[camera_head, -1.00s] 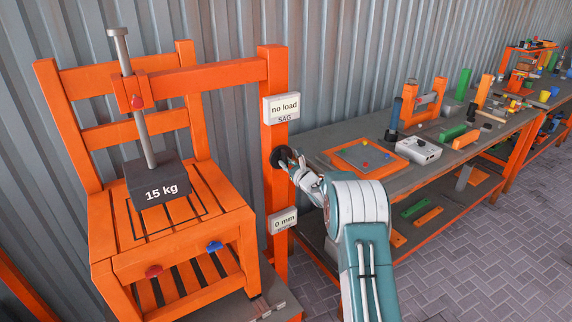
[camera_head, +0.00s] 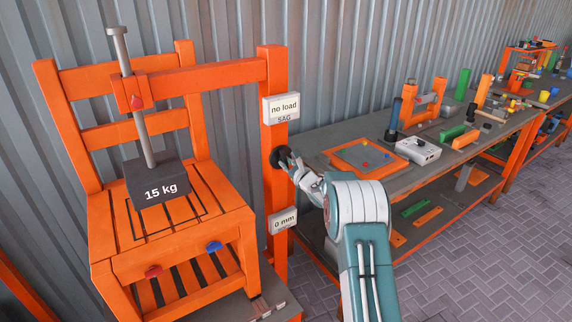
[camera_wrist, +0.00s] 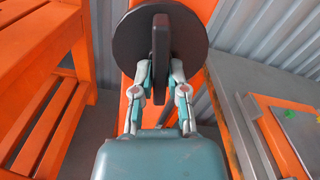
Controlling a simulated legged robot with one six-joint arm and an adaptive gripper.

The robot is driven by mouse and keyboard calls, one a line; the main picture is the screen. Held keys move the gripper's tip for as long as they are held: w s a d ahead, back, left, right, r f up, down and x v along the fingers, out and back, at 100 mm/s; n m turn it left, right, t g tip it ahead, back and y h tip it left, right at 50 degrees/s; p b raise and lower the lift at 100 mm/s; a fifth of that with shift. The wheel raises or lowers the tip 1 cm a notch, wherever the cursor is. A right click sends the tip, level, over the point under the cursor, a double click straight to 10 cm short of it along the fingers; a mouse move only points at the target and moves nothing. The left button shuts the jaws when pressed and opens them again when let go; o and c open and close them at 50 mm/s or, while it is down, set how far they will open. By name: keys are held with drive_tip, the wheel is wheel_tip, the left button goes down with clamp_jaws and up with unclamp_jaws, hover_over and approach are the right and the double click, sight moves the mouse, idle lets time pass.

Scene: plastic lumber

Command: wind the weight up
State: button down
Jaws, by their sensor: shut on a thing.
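The dark weight (camera_head: 158,185) marked "15 kg" hangs on a grey rod (camera_head: 143,125) over the seat of the orange chair (camera_head: 205,255). I cannot tell whether it touches the slats. The rod passes through an orange holder on the arm of the orange post (camera_head: 272,190). A round black knob (camera_head: 279,158) sits on the post; in the wrist view it is a dark disc (camera_wrist: 128,42) with a raised bar (camera_wrist: 160,50) across it. My gripper (camera_head: 289,163) is at the knob. In the wrist view its fingers (camera_wrist: 160,72) are shut on the bar from both sides.
Signs on the post read "no load SAG" (camera_head: 282,108) and "0 mm" (camera_head: 283,221). A grey-topped workbench (camera_head: 405,180) with several tools and coloured parts stands right of my arm. Paved floor (camera_head: 470,240) lies clear at the lower right.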

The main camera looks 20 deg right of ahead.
sight(280, 133)
drive_tip(key=shift+f, duration=0.15)
idle(0.7)
drive_tip(key=c, duration=0.7)
unclamp_jaws()
wheel_tip(280, 133, up, 10)
drive_tip(key=shift+w, duration=0.1)
